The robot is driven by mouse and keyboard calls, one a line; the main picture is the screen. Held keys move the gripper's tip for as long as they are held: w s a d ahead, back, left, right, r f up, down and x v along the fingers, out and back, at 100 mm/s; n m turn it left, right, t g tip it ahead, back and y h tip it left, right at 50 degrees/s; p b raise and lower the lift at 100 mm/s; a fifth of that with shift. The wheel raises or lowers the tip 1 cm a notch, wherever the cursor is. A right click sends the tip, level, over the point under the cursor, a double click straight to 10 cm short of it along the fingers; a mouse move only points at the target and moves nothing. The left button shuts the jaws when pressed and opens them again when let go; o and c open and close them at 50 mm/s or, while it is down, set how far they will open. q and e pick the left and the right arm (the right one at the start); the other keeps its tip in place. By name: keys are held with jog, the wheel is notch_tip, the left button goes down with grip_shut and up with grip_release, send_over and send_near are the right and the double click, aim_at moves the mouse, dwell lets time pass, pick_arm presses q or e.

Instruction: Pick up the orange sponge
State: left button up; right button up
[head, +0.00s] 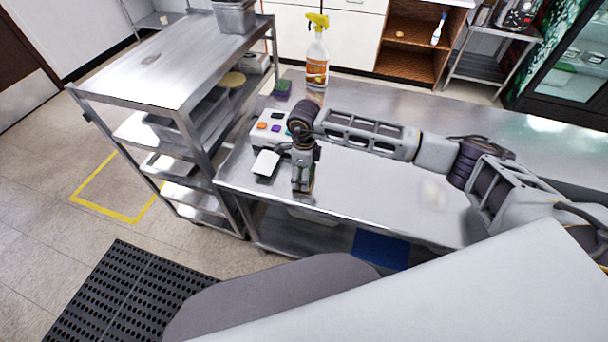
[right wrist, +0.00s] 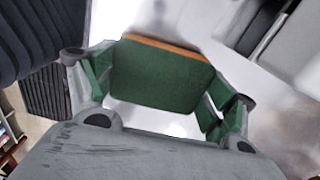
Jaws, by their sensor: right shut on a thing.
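A sponge with a green scouring face and a thin orange layer along its far edge (right wrist: 155,75) sits between the two fingers of my right gripper in the right wrist view. My right gripper (head: 303,187) is shut on it and points down over the near edge area of the steel table (head: 375,190) in the head view. The sponge is mostly hidden by the gripper in the head view, and I cannot tell whether it touches the table. My left gripper is not in view.
A white panel with coloured spots (head: 262,138) and a small white object (head: 266,163) are left of the gripper. A steel shelf cart (head: 165,75) is at left. The table's right side is clear.

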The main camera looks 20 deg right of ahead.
notch_tip(320, 180, up, 9)
jog(key=shift+b, duration=0.75)
jog(key=shift+o, duration=0.6)
jog(key=c, duration=0.4)
jog(key=shift+o, duration=0.2)
jog(key=shift+w+f+b, duration=0.1)
jog(key=shift+w+b, duration=0.2)
jog(key=shift+b, duration=0.3)
